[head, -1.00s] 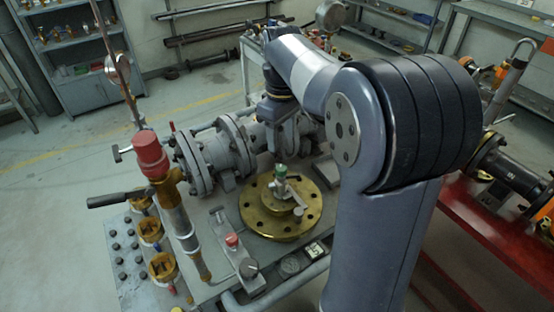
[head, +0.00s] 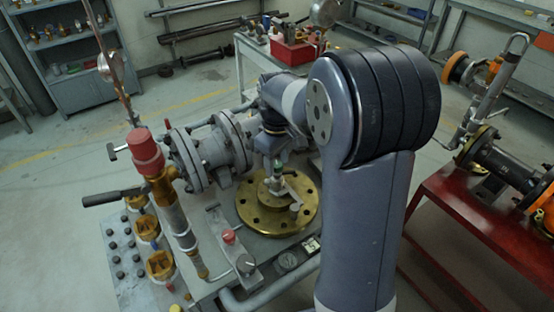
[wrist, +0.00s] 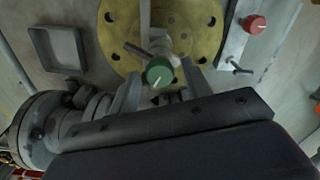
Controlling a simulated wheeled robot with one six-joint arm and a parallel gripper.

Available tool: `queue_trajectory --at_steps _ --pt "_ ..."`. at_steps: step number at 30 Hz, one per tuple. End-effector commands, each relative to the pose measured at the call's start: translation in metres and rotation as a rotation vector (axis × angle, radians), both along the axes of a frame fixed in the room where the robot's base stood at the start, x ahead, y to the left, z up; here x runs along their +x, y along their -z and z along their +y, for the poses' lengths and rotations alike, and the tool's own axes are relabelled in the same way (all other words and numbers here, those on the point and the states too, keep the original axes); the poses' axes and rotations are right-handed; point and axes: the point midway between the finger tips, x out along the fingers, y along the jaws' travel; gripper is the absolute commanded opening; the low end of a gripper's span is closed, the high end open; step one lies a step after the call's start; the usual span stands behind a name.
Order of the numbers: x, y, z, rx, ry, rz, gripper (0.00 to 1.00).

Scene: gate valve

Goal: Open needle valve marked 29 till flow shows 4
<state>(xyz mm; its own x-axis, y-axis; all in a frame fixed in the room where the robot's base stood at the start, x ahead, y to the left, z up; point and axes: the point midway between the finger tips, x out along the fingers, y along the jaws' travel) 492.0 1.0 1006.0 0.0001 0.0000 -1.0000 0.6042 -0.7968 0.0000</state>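A small valve with a green knob (head: 277,166) stands on a round brass flange (head: 252,213) on the bench. In the head view my gripper is partly hidden behind the valve area and my arm. I cannot read any number 29.
A red-knobbed valve (head: 229,237) stands left of the flange and shows in the wrist view (wrist: 256,24). A grey flanged pipe (head: 212,150) lies behind. A tall red-capped valve (head: 146,152) with a black lever is at left. A red stand (head: 460,215) is at right.

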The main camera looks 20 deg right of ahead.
Motion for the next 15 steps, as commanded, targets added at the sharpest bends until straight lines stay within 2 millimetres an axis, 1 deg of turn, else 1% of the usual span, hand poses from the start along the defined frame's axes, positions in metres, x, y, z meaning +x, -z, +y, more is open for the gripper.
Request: queue_trajectory --at_steps 1,2,12,15 --pt "0.0 -0.0001 0.0 0.0 0.0 0.0 0.42" --pt "0.0 -0.0001 0.0 0.0 0.0 0.0 0.39" --pt "0.0 -0.0003 0.0 0.0 0.0 0.0 0.11" --pt "0.0 -0.0003 0.0 0.0 0.0 0.0 0.05"
